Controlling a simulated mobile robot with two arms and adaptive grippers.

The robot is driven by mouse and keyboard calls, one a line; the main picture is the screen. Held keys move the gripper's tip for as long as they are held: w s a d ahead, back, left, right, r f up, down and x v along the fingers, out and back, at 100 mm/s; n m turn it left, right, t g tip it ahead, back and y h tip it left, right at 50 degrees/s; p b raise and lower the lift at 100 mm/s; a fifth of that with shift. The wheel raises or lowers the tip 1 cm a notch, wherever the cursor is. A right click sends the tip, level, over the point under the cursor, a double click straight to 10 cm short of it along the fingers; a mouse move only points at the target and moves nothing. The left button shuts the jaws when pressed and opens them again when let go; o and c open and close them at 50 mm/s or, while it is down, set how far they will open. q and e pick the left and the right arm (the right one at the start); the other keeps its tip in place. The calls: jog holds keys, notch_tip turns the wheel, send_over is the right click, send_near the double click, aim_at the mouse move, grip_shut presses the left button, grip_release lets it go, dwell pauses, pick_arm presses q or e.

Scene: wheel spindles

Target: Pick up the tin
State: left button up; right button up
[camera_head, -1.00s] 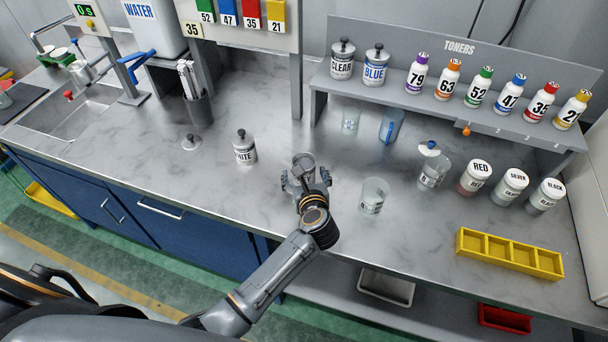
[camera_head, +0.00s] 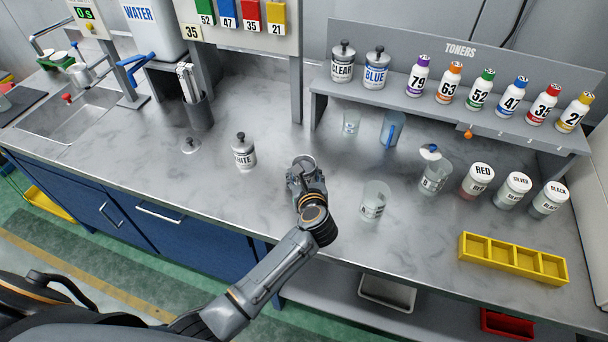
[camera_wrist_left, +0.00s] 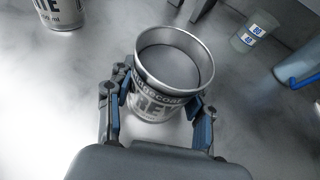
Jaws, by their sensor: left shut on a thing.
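The tin (camera_wrist_left: 176,62) is an open, round metal can with a dark printed band, standing upright between the fingers in the left wrist view. In the head view its rim (camera_head: 305,161) shows just past my left gripper (camera_head: 304,176), which hides most of it. In the left wrist view my left gripper (camera_wrist_left: 160,112) is shut on the tin, with blue finger pads on both of its sides. The tin is at the counter, and I cannot tell whether it touches it. My right gripper is not in view.
A white-labelled lidded can (camera_head: 244,153) stands left of the tin. A clear cup (camera_head: 375,199) stands to its right. Behind are a beaker (camera_head: 351,123) and a blue-handled jug (camera_head: 391,127). A yellow divided tray (camera_head: 513,259) lies at the right front. Counter (camera_head: 270,215) is clear around the left front.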

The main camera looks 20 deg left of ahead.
aim_at(304, 167)
pick_arm(q)
jog(key=shift+r, duration=0.15)
jog(key=shift+r, duration=0.2)
notch_tip(304, 167, up, 3)
jog(key=shift+s+f+b, duration=0.1)
jog(key=shift+f+b, duration=0.1)
jog(key=shift+b, duration=0.35)
jog(key=s+a+r+b, duration=0.2)
jog(key=s+r, duration=0.7)
jog(key=s, duration=0.4)
jog(key=shift+s+a+r, duration=0.15)
jog(key=shift+s+r, duration=0.2)
